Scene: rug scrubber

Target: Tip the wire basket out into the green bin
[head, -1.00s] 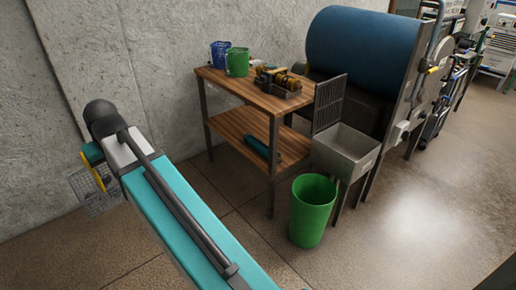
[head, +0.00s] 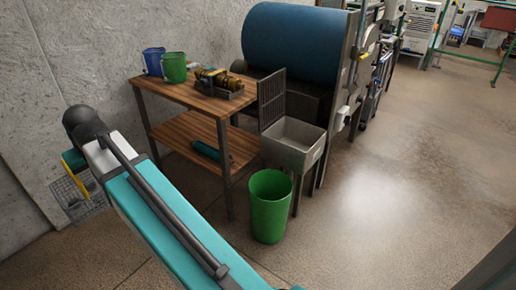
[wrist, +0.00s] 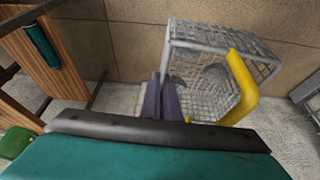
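The wire basket (wrist: 205,103) is a grey mesh box with a yellow handle (wrist: 242,88). Several grey lumps (wrist: 215,73) show inside it in the wrist view. My gripper (wrist: 168,88) has its dark fingers close together at the basket's near left edge and appears shut on it. In the head view the basket (head: 72,192) hangs off the floor at the far left, partly hidden behind my arm. The gripper is hidden there. The green bin (head: 270,205) stands upright on the floor, right of my arm and well apart from the basket.
A wooden workbench (head: 190,92) holds a blue bucket (head: 153,62), a green bucket (head: 174,68) and a tool caddy (head: 220,84). A grey sink (head: 293,145) stands behind the bin. A large blue drum machine (head: 297,40) is at the back. The floor to the right is open.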

